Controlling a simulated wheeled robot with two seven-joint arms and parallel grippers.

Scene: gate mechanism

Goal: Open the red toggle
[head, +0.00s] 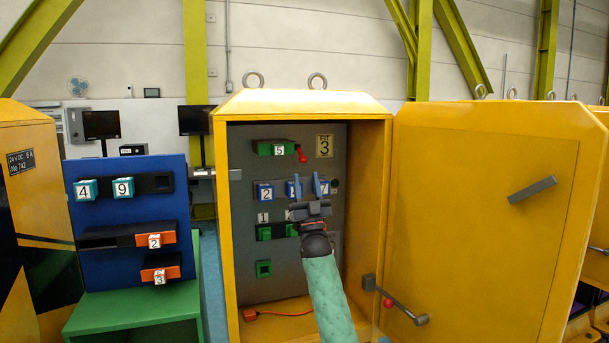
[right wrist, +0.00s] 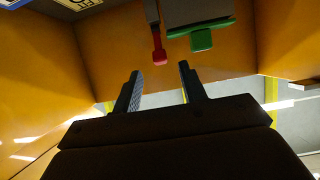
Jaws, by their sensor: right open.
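The red toggle (head: 302,154) hangs down at the right end of a green block (head: 272,148) marked 5, high on the grey panel inside the open yellow cabinet. My right gripper (head: 306,181) is open and empty, pointing up in the head view just below the toggle, in front of the blue blocks. In the right wrist view the red toggle (right wrist: 158,46) lies ahead of the open fingers (right wrist: 160,71), in line with the gap between them. It looks apart from both fingers. The green block (right wrist: 202,40) shows beside it. My left gripper is not in view.
The cabinet's yellow door (head: 480,240) stands open on the right, with a grey handle (head: 532,189). Blue numbered blocks (head: 264,192) and green blocks (head: 264,233) sit lower on the panel. A blue board (head: 125,215) with numbered blocks stands at left on a green stand (head: 130,305).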

